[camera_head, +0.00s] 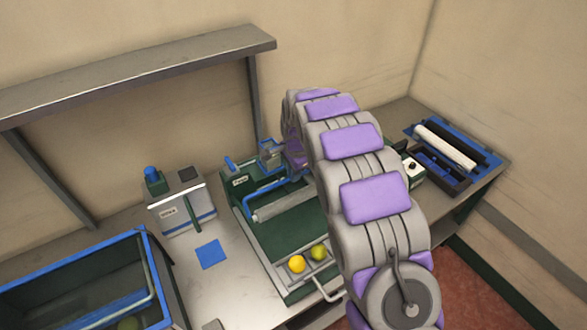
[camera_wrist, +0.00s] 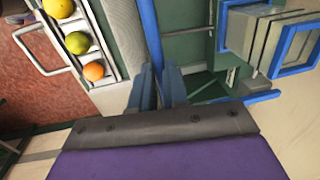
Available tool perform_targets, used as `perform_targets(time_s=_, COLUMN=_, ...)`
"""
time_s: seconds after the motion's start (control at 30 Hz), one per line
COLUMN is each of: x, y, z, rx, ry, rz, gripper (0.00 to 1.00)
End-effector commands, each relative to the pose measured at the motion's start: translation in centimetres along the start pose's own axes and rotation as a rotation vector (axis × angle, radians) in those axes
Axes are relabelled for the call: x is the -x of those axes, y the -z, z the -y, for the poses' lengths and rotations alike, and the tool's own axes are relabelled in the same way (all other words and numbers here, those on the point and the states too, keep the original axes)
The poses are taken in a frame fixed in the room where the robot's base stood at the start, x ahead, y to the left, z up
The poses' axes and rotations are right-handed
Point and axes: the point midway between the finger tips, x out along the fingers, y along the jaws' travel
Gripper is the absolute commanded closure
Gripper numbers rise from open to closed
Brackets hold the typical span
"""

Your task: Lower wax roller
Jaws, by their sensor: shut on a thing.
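The wax roller (camera_head: 285,204) is a grey cylinder lying across a green machine (camera_head: 289,230) on the bench, with a blue bar frame (camera_head: 247,206) beside it. In the wrist view, the roller (camera_wrist: 124,28) stands beside a blue bar (camera_wrist: 150,32). My gripper (camera_wrist: 158,88) is shut on this blue bar, which runs between its fingers. In the head view, my arm hides the fingertips and the right end of the roller. A tray (camera_head: 284,272) in front holds an orange fruit (camera_head: 297,264) and a greenish one (camera_head: 318,252); the wrist view shows three fruits.
A grey box device (camera_head: 182,214) and a blue square (camera_head: 211,254) lie to the left. A blue-rimmed bin (camera_head: 78,254) is at the far left. A tray with white and black rolls (camera_head: 445,146) is at the right. A grey shelf (camera_head: 140,68) overhangs the back left.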

Motion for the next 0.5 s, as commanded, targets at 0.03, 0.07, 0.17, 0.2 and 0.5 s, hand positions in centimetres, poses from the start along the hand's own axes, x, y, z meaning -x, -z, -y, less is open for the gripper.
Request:
perform_targets(time_s=0.03, x=-0.4, y=-0.5, z=-0.3, rx=0.001, ry=0.014, rz=0.006, gripper=1.00)
perform_targets(time_s=0.07, x=-0.5, y=-0.5, z=-0.5, rx=0.002, ry=0.022, rz=0.006, gripper=1.00)
perform_targets(time_s=0.17, x=-0.9, y=-0.5, z=-1.1, rx=0.002, ry=0.056, rz=0.005, gripper=1.00)
perform_targets(time_s=0.2, x=-1.1, y=-0.6, z=-1.4, rx=0.002, ry=0.066, rz=0.007, gripper=1.00)
perform_targets(time_s=0.5, x=-3.0, y=-0.7, z=-3.6, rx=-0.001, ry=0.184, rz=0.009, gripper=1.00)
